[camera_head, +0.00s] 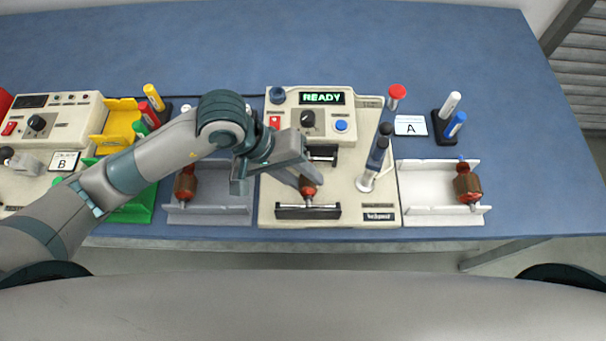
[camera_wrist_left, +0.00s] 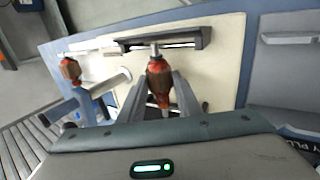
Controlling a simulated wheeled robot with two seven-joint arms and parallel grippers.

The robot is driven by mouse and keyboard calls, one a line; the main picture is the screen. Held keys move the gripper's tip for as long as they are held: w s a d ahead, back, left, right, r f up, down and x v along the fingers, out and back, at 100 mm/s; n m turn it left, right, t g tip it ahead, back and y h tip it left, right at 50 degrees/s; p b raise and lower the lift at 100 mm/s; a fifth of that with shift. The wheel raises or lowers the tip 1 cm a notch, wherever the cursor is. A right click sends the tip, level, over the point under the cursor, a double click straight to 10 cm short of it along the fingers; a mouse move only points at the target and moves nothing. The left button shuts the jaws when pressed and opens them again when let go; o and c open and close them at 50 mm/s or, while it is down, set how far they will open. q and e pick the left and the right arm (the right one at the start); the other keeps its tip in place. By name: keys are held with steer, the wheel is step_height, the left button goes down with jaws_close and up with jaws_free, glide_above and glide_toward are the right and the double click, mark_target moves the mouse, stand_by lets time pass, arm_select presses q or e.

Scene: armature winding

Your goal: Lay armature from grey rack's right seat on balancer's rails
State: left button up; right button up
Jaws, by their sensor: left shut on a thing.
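My left gripper (camera_head: 304,180) is shut on an armature (camera_head: 308,190) with a brown core and red-orange ends, over the balancer (camera_head: 350,205). In the left wrist view the armature (camera_wrist_left: 158,82) sits between the two fingers, its shaft end at the front dark rail (camera_wrist_left: 190,38). The front rail (camera_head: 293,212) and back rail (camera_head: 325,152) also show in the head view. I cannot tell whether the shaft rests on both rails. The grey rack (camera_head: 212,215), left of the balancer, has one armature (camera_head: 186,184) in its left seat; its right seat looks empty.
A white rack (camera_head: 430,208) with an armature (camera_head: 467,186) stands right of the balancer. The display (camera_head: 323,98) reads READY. A green rack (camera_head: 135,210) lies left.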

arm_select(q)
steer(key=shift+f, duration=0.1)
stand_by(0.4)
steer(key=o, duration=1.3)
steer(key=shift+c, duration=0.2)
